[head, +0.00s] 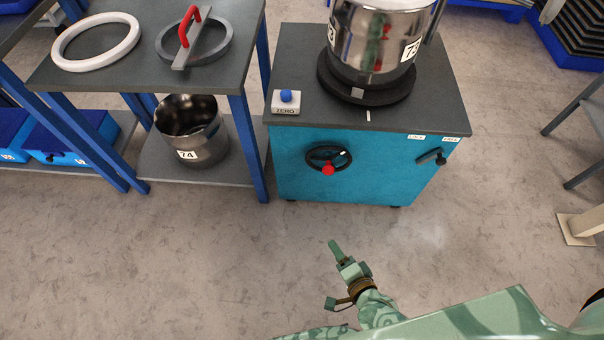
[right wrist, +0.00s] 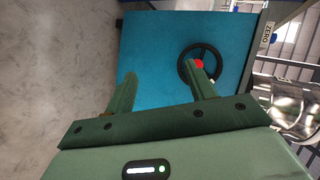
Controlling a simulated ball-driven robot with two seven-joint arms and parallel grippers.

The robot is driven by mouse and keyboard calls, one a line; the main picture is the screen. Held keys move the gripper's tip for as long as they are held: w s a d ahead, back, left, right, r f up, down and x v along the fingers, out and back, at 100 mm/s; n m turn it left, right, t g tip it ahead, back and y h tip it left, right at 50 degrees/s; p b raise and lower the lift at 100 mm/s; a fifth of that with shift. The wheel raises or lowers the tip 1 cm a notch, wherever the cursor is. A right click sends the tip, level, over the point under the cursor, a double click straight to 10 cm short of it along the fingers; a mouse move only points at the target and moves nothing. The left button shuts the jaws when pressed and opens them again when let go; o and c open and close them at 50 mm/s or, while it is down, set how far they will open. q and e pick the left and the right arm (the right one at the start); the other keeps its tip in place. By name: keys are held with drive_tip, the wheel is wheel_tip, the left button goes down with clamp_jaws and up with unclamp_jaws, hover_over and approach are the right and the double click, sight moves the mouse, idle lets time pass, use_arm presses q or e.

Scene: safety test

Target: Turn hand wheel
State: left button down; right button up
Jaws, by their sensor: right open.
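The hand wheel (head: 316,153) is a black ring with spokes and a red knob (head: 328,169), on the front of a teal cabinet (head: 290,185). My right gripper (head: 332,274) is open and empty, in front of and below the wheel in the head view, clear of the cabinet. In the right wrist view the wheel (right wrist: 184,69) shows beyond the fingers, and the right fingertip overlaps the red knob (right wrist: 198,64) in the picture. The gap between the fingers (right wrist: 163,71) shows bare teal panel. My left gripper is not in view.
On the cabinet top stand a steel pot (head: 372,45) on a black turntable (head: 340,88) and a blue ZERO button (head: 287,96). A black lever (head: 432,157) sits at the front right. A blue-legged table (head: 250,150) stands left. The floor before the cabinet is clear.

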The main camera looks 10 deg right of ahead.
drive_tip(key=w+a+f+m+t+h+b, duration=0.2)
drive_tip(key=w+m+t+b, duration=0.2)
drive_tip(key=w+m+b, duration=0.55)
drive_tip(key=m+t+h+b, duration=0.1)
drive_tip(key=m+h+b, duration=0.55)
drive_tip(key=m, duration=0.95)
approach(328, 172)
drive_tip(key=shift+y, duration=0.45)
drive_tip(key=x, duration=0.8)
drive_tip(key=shift+d, duration=0.3)
drive_tip(key=shift+w+d+r, duration=0.15)
drive_tip(key=shift+w+d, duration=0.05)
drive_tip(key=shift+w, duration=0.5)
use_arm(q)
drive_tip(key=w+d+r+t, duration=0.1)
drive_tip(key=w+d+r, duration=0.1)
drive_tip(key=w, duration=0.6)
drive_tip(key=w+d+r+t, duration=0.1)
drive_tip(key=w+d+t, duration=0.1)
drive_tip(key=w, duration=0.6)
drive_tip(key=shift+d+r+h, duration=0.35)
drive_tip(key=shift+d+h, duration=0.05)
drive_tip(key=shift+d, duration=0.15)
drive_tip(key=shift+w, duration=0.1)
use_arm(e)
clamp_jaws()
drive_tip(key=shift+s, duration=0.1)
